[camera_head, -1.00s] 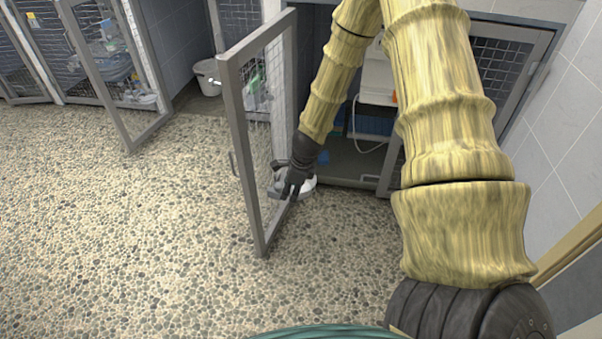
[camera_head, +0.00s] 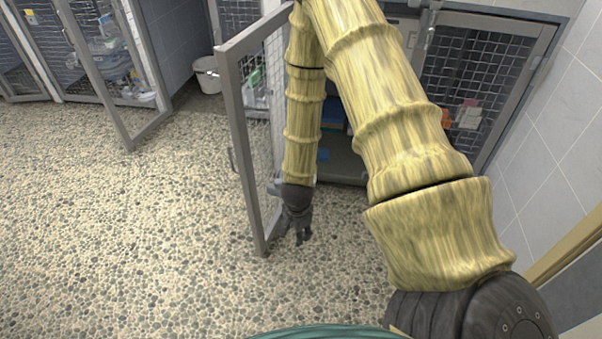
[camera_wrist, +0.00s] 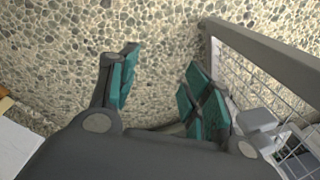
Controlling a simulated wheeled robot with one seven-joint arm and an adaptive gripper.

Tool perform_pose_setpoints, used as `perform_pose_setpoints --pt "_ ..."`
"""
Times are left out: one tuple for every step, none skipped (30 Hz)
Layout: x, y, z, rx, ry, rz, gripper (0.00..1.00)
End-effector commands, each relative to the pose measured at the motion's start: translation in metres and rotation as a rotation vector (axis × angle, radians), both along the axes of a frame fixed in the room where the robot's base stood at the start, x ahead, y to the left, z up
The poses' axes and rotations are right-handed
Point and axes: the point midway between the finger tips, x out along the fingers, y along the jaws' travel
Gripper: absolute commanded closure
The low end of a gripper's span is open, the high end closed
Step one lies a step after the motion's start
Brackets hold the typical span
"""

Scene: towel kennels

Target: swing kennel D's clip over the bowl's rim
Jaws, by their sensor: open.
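The open kennel door (camera_head: 245,150) has a grey frame and wire mesh, and its frame also shows in the wrist view (camera_wrist: 262,52). A grey block-like fitting, perhaps the clip (camera_wrist: 258,122), sits at the mesh to the right of my gripper (camera_wrist: 160,65). My gripper is open with teal pads apart and only pebbled floor between the fingertips. In the head view my gripper (camera_head: 302,236) points down beside the door's lower part. The bowl is not clearly visible; a pale edge behind the right finger cannot be identified.
Behind my arm is the open kennel interior with a blue item (camera_head: 333,118). Orange and white items (camera_head: 466,115) show behind mesh at right. A white bucket (camera_head: 207,75) and another open door (camera_head: 105,75) stand at left. The pebbled floor (camera_head: 130,240) in front is clear.

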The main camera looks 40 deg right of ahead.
Motion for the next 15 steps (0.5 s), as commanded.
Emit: perform_pose_setpoints --pt "-0.007 0.004 -0.006 -0.009 0.011 0.041 0.51" --pt "-0.010 0.006 -0.009 -0.015 0.015 0.066 0.51" --pt "-0.014 0.009 -0.012 -0.023 0.019 0.100 0.51" --pt "-0.018 0.010 -0.014 -0.027 0.024 0.125 0.51" --pt "-0.021 0.012 -0.017 -0.032 0.028 0.149 0.51" --pt "-0.025 0.015 -0.020 -0.039 0.033 0.184 0.51" --pt "-0.028 0.017 -0.022 -0.043 0.037 0.209 0.51" --pt "-0.032 0.019 -0.025 -0.047 0.041 0.234 0.51" --pt "-0.036 0.022 -0.028 -0.053 0.047 0.268 0.51" --pt "-0.040 0.024 -0.030 -0.056 0.051 0.293 0.51" --pt "-0.043 0.026 -0.032 -0.061 0.054 0.319 0.51" --pt "-0.047 0.028 -0.035 -0.066 0.059 0.352 0.51" --pt "-0.051 0.031 -0.037 -0.069 0.063 0.379 0.51" --pt "-0.054 0.032 -0.039 -0.072 0.066 0.403 0.51" --pt "-0.059 0.035 -0.042 -0.077 0.071 0.436 0.51"
